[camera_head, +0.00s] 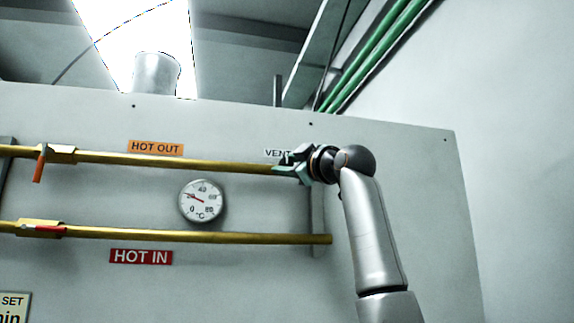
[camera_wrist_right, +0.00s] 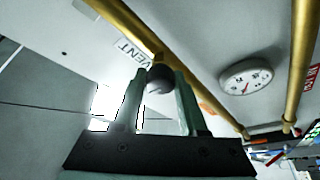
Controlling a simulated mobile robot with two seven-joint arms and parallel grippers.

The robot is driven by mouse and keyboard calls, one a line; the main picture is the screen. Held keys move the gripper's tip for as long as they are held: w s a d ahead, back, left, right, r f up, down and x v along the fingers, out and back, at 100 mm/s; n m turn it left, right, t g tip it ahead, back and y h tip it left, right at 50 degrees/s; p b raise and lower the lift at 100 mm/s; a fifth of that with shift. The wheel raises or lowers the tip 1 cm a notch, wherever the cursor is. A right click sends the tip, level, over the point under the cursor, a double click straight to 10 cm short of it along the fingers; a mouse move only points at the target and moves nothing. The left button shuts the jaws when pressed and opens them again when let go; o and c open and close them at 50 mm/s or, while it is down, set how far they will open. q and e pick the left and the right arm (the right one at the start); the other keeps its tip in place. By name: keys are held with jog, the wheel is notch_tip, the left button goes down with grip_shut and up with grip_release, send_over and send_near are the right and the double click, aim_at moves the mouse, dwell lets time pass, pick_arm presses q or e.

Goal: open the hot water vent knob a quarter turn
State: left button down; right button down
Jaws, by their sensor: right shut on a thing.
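The vent knob (camera_wrist_right: 160,78) is a dark grey rounded knob on the end of a brass pipe, beside the VENT label (camera_wrist_right: 131,50) in the right wrist view. My right gripper (camera_wrist_right: 168,82) has its two greenish fingers on either side of the knob and is shut on it. In the head view the right gripper (camera_head: 286,168) is at the right end of the upper brass pipe (camera_head: 200,162), just below the VENT label (camera_head: 277,154). There the gripper hides the knob. My left gripper is not in view.
A grey panel carries the HOT OUT label (camera_head: 156,148), a round temperature gauge (camera_head: 202,201) and the HOT IN label (camera_head: 141,257). The lower brass pipe (camera_head: 200,236) runs below. An orange lever (camera_head: 39,166) and a red lever (camera_head: 48,229) sit at the left.

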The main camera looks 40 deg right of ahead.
jog(key=shift+w+f+m, duration=0.1)
jog(key=shift+m, duration=0.3)
jog(key=shift+m+h+b, duration=0.3)
jog(key=shift+m+h, duration=0.5)
jog(key=shift+m, duration=0.4)
jog(key=m+h, duration=0.1)
jog(key=m, duration=0.1)
jog(key=m+h, duration=0.1)
jog(key=m, duration=0.2)
jog(key=shift+a+h, duration=0.1)
jog(key=shift+h, duration=0.3)
jog(key=m+h, duration=0.2)
jog(key=m, duration=0.1)
jog(key=m+g+h, duration=0.1)
jog(key=m, duration=0.3)
jog(key=shift+h, duration=0.4)
jog(key=m+g+h, duration=0.1)
jog(key=m, duration=0.3)
jog(key=m+g+h, duration=0.1)
jog(key=m+g, duration=0.1)
jog(key=m, duration=0.1)
jog(key=shift+m+h+p, duration=0.3)
jog(key=shift+m+h, duration=0.1)
jog(key=shift+c, duration=2.3)
grip_release()
